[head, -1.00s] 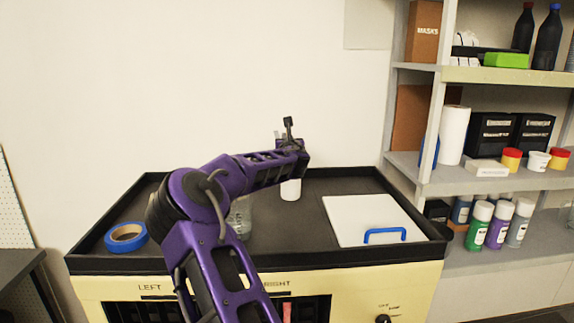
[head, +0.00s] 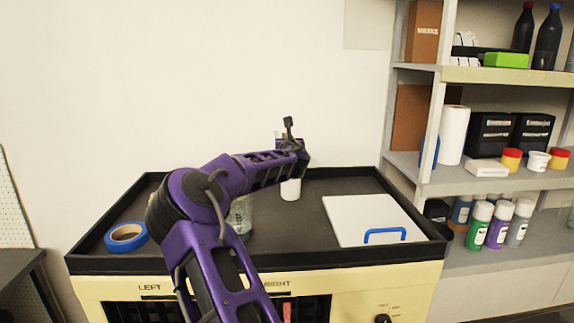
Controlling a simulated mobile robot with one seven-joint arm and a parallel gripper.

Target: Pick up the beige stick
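I cannot make out a beige stick for certain in the head view. My purple arm reaches up from the bottom and over the black tray top of the cart (head: 320,190). My gripper (head: 292,155) is at the far end of the arm, near the back of the tray. Its fingers are hidden or too small to tell whether they are open or shut. A white cylindrical container (head: 290,190) stands just below the gripper in the picture. A clear glass jar (head: 241,216) stands behind my arm and is partly hidden by it.
A blue tape roll (head: 126,236) lies at the tray's left. A white board (head: 370,217) with a blue handle (head: 385,235) lies at the right. A raised black rim surrounds the tray. Grey shelves (head: 500,75) with bottles and boxes stand at the right.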

